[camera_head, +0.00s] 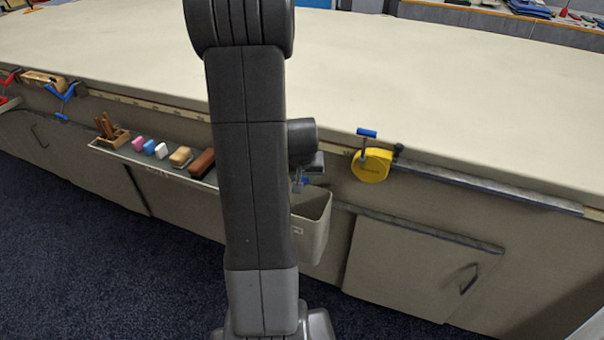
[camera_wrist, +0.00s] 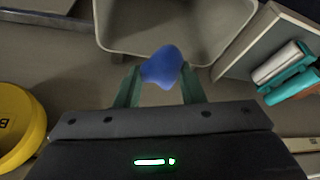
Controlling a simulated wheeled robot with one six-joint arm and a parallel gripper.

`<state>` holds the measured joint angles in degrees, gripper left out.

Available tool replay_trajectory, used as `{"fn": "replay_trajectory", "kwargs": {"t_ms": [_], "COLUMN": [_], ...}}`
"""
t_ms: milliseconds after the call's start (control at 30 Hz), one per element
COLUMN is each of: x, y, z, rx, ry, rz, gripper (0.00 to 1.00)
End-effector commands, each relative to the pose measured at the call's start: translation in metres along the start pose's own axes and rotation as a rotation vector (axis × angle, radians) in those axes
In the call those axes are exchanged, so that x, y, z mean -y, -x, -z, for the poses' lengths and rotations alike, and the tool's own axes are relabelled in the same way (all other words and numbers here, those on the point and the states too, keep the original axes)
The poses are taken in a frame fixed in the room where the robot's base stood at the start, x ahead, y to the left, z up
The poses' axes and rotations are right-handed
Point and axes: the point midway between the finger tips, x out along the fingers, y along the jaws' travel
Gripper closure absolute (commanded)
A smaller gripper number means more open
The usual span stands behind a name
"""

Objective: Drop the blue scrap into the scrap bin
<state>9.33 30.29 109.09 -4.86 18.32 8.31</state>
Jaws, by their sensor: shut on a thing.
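The blue scrap (camera_wrist: 162,66) is a small rounded lump. My gripper (camera_wrist: 161,72) is shut on it, one green finger on each side. In the head view the scrap (camera_head: 307,181) shows as a small blue patch beside the dark wrist, near the top of the scrap bin. The scrap bin (camera_head: 311,228) is a pale open box at the table's front side, partly hidden by my arm. In the wrist view the bin (camera_wrist: 118,38) opens just beyond the fingers, and the scrap overlaps its near edge. I cannot tell the height between them.
A yellow tape measure (camera_head: 371,165) hangs right of the bin, below a blue clamp (camera_head: 367,133). Left of my arm a narrow shelf (camera_head: 132,153) holds several small blocks and a wooden holder (camera_head: 113,138). The pale tabletop (camera_head: 440,90) is clear.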

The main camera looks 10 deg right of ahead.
Motion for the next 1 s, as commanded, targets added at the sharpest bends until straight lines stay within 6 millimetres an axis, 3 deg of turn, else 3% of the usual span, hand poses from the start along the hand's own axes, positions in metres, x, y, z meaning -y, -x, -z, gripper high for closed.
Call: {"fn": "replay_trajectory", "kwargs": {"t_ms": [333, 367, 500, 833, 1000], "x": [0.0, 0.0, 0.0, 0.0, 0.0], "y": [-0.007, -0.007, -0.007, -0.004, 0.013], "z": [-0.003, -0.003, -0.003, -0.002, -0.001], "rx": [-0.001, -0.001, -0.001, -0.002, -0.005], "ry": [0.0, 0.0, 0.0, 0.0, -0.001], "rz": [0.0, 0.0, 0.0, 0.0, 0.001], "gripper": [0.86, 0.63, 0.39, 0.39, 0.39]}}
